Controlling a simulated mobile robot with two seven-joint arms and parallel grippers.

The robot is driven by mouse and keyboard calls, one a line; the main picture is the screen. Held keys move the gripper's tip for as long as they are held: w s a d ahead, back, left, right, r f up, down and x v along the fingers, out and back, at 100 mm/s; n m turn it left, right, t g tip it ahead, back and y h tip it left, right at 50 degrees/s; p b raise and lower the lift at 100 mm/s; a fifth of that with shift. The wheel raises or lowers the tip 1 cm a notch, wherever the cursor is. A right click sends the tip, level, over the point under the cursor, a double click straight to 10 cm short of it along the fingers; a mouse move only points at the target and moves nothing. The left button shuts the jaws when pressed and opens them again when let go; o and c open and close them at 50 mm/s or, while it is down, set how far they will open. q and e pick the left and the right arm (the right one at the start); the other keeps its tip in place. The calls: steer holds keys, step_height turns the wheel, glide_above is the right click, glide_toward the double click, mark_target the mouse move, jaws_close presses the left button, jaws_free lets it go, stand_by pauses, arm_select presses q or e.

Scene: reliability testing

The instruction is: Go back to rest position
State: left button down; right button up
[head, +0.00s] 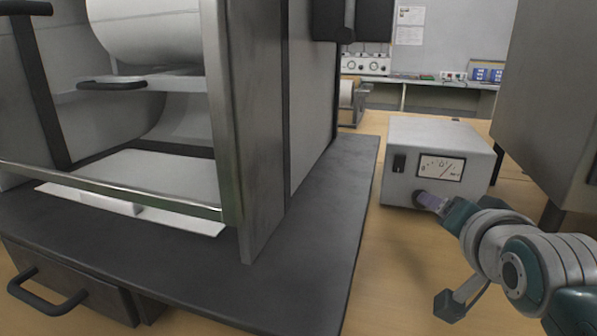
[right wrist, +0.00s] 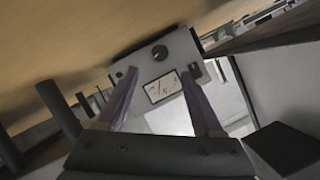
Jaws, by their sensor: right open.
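The task names no object. My right gripper (head: 430,201) is at the lower front of a grey meter box (head: 437,139) in the head view, on the right. In the right wrist view its two purple fingers (right wrist: 159,71) are spread, with nothing held between them. The dial meter (right wrist: 163,88) shows between the fingers, and a black knob (right wrist: 160,53) shows just past the fingertips. I cannot tell whether the fingers touch the box. My left gripper is out of view.
A large grey machine with a roller (head: 145,38) and dark base (head: 310,230) fills the left. A grey cabinet (head: 550,90) stands close at the right. Bare wooden tabletop (head: 400,265) lies between. A bench with instruments (head: 430,97) is at the back.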

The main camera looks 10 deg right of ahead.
steer(key=s+a+r+n+g+y+p, duration=0.2)
steer(key=s+a+r+n+g+p, duration=0.15)
steer(key=s+r+p, duration=0.55)
steer(key=s+a+r+n+g+y+p, duration=0.1)
steer(key=s+a+r+n+g+p, duration=0.35)
steer(key=s+p, duration=0.5)
steer(key=s+a+r+n+g+y+p, duration=0.2)
steer(key=s+a+r+n+p, duration=0.25)
steer(key=s+r+p, duration=0.5)
step_height(320, 180, up, 36)
steer(key=d+p, duration=0.1)
steer(key=p, duration=3.4)
steer(key=shift+t, duration=0.3)
steer(key=shift+f+n, duration=0.15)
steer(key=shift+n, duration=0.1)
